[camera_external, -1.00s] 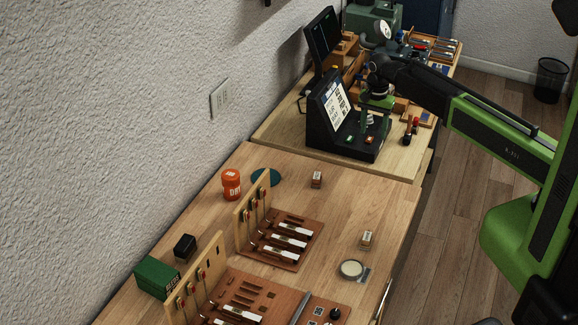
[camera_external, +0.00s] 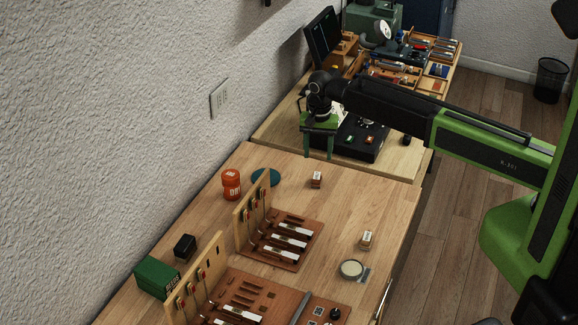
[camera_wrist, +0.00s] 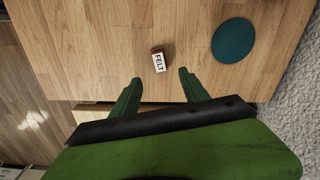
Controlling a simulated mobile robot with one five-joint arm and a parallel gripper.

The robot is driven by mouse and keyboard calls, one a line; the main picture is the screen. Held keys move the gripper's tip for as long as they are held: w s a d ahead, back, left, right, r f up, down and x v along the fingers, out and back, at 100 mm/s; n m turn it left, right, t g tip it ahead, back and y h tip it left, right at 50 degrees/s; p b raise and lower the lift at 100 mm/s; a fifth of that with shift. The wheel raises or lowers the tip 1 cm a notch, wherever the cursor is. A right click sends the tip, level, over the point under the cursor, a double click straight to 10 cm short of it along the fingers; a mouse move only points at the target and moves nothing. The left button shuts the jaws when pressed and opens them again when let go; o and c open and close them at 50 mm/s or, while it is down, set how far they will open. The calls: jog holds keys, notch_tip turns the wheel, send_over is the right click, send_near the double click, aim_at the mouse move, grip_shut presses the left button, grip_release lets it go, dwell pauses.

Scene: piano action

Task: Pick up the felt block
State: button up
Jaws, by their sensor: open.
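The felt block (camera_external: 316,180) is a small block with a white label, standing on the wooden bench near its far end. In the wrist view the block (camera_wrist: 158,62) shows the word FELT on its label. It lies just beyond my fingertips and between their lines. My gripper (camera_external: 319,155) is open and empty, pointing down. It appears above and beyond the block in the outside view. In the wrist view both fingers of my gripper (camera_wrist: 159,76) are spread, with nothing between them.
A teal disc (camera_external: 266,177) and an orange jar (camera_external: 231,184) stand left of the block. A similar small block (camera_external: 367,239) and a round tin (camera_external: 351,269) sit nearer. A wooden rack (camera_external: 250,220) with tools stands in front. Bench around the felt block is clear.

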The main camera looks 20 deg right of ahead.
aim_at(317, 176)
jog(key=f+b, duration=0.2)
jog(key=f, duration=0.1)
jog(key=f+b, duration=0.6)
jog(key=f, duration=0.1)
jog(key=shift+s+a, duration=0.15)
jog(key=shift+s, duration=0.1)
jog(key=shift+r, duration=0.25)
grip_shut()
